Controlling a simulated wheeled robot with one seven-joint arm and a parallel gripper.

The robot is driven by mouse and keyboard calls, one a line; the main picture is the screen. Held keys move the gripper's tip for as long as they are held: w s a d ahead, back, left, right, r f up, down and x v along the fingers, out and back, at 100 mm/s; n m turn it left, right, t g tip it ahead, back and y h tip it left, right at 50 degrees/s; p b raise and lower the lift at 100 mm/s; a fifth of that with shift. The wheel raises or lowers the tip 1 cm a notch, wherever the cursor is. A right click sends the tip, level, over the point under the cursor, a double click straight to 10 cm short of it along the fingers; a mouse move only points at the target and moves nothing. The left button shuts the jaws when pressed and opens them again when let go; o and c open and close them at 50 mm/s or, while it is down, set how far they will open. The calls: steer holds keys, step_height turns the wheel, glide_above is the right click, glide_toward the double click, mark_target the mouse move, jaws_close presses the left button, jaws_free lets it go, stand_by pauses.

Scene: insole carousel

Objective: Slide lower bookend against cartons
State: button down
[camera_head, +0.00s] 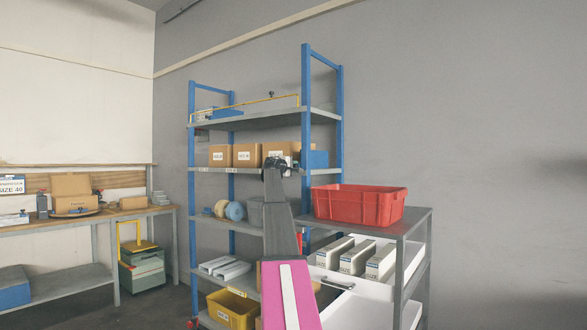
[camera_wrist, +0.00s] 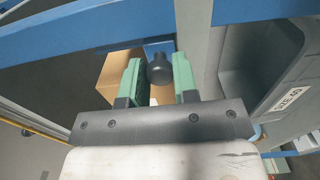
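Several brown cartons (camera_head: 246,155) stand in a row on the middle shelf of the blue-posted rack. My gripper (camera_head: 276,162) is in front of the right end of the row and hides part of a carton. In the wrist view my green fingers (camera_wrist: 158,60) are apart. A dark round knob (camera_wrist: 159,72) shows between them; whether either finger touches it I cannot tell. Behind are a brown carton (camera_wrist: 115,68) and a blue surface (camera_wrist: 160,47).
A grey bin (camera_wrist: 268,70) labelled SIZE 40 is close on the right in the wrist view. The upper shelf (camera_head: 258,118) lies above the cartons. A red crate (camera_head: 358,206) stands on the grey stand at the right. Blue posts (camera_head: 306,100) frame the rack.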

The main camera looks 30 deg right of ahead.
steer(key=w+a, duration=0.3)
steer(key=w, duration=0.5)
steer(key=w+a, duration=0.3)
steer(key=w, duration=0.5)
steer(key=shift+a, duration=0.3)
steer(key=c, duration=0.9)
jaws_free()
steer(key=shift+s, duration=0.1)
steer(key=v, duration=1)
steer(key=shift+s+a, duration=0.2)
steer(key=shift+a, duration=0.15)
steer(key=shift+f, duration=0.1)
